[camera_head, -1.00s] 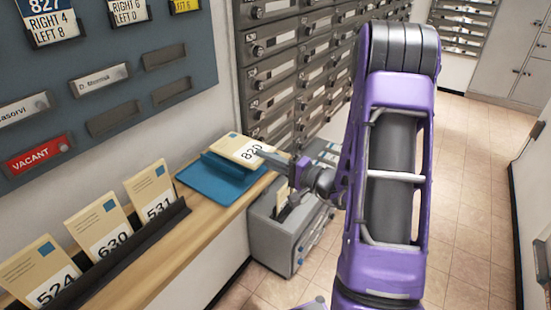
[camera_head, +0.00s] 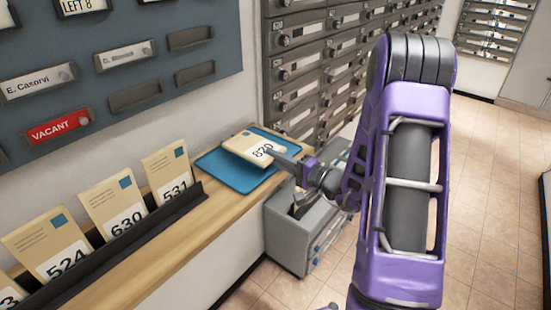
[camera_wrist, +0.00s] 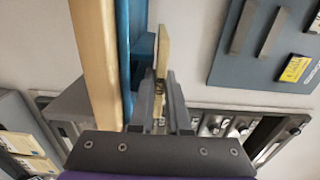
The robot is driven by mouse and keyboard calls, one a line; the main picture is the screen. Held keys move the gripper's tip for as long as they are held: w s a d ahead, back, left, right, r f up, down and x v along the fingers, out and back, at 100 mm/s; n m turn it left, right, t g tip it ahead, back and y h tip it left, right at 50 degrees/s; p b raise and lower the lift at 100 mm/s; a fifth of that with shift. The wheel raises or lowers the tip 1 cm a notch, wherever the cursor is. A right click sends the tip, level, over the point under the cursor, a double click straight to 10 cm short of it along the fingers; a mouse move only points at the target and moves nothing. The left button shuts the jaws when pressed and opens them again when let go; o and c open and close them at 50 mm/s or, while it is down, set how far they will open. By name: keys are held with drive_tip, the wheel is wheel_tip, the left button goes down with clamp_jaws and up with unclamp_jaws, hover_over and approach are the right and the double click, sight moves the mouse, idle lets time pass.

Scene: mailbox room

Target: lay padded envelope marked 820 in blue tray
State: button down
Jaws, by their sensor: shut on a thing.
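The padded envelope marked 820 (camera_head: 248,147) is cream with a white label, and its number faces up. It lies nearly flat over the blue tray (camera_head: 218,177) on the wooden shelf; I cannot tell whether it touches the tray floor. My gripper (camera_head: 276,156) is shut on the envelope's near right edge, at the tray's right side. In the wrist view my gripper (camera_wrist: 158,92) pinches the envelope (camera_wrist: 163,52) edge-on, beside the blue tray (camera_wrist: 124,50). The envelope's gripped edge is partly hidden by the fingers.
Envelopes 524 (camera_head: 55,249), 630 (camera_head: 117,207) and 531 (camera_head: 168,178) stand in a dark rack (camera_head: 125,235) on the wooden shelf (camera_head: 226,212). A grey box (camera_head: 293,235) stands below the shelf's end. Metal mailboxes (camera_head: 320,60) line the wall behind. The tiled floor at right is clear.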

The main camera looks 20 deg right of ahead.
drive_tip(key=c, duration=0.8)
unclamp_jaws()
drive_tip(key=shift+o, duration=0.4)
drive_tip(key=shift+f+b, duration=0.35)
drive_tip(key=shift+b, duration=0.05)
drive_tip(key=shift+s+f, duration=0.1)
drive_tip(key=shift+f+b, duration=0.25)
drive_tip(key=shift+b, duration=0.2)
drive_tip(key=shift+c, duration=1.1)
